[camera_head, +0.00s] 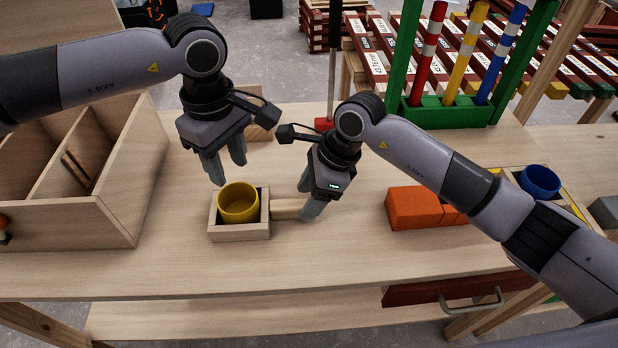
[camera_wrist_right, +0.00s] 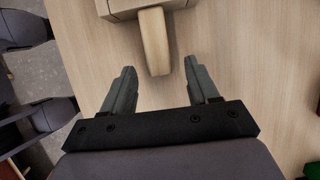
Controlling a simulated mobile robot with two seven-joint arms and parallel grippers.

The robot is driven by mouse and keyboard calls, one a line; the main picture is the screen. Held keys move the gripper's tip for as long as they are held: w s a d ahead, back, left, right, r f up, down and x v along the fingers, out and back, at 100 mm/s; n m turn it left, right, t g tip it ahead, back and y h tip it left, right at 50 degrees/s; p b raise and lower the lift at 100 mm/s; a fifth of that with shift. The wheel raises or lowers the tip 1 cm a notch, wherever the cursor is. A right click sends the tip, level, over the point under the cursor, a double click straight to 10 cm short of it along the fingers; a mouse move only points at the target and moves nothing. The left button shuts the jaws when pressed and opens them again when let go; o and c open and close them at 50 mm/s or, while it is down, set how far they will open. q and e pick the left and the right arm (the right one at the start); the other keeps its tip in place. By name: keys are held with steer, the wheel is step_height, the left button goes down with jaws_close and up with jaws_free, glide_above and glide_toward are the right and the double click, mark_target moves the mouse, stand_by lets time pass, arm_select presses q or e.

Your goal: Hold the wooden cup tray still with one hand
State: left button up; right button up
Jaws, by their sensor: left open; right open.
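The wooden cup tray (camera_head: 240,231) is a small square box with a stubby handle (camera_head: 289,209) on its right side. It sits on the bench near the front edge with a yellow cup (camera_head: 239,203) inside. My left gripper (camera_head: 227,172) is open and empty above the cup, pointing down. My right gripper (camera_head: 307,201) is open at the handle's end. In the right wrist view the handle (camera_wrist_right: 154,42) points in between the two open fingers of the right gripper (camera_wrist_right: 163,82), which do not touch it. The tray's edge (camera_wrist_right: 125,8) shows at the top.
A wooden divided box (camera_head: 75,222) stands at the left. Orange blocks (camera_head: 413,208) lie right of the tray, with a blue cup (camera_head: 540,181) further right. A green rack with red, yellow and blue posts (camera_head: 445,112) stands behind. Bench space in front of the orange blocks is clear.

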mark_target(219, 202)
steer(key=shift+x, duration=0.95)
jaws_close()
arm_select(q)
steer(key=shift+c, duration=0.6)
steer(key=a+r+m, duration=0.3)
steer(key=m, duration=0.3)
steer(key=f, duration=0.7)
steer(key=s+f, duration=0.1)
steer(key=f, duration=0.3)
steer(key=shift+a+f, duration=0.1)
steer(key=shift+f, duration=0.25)
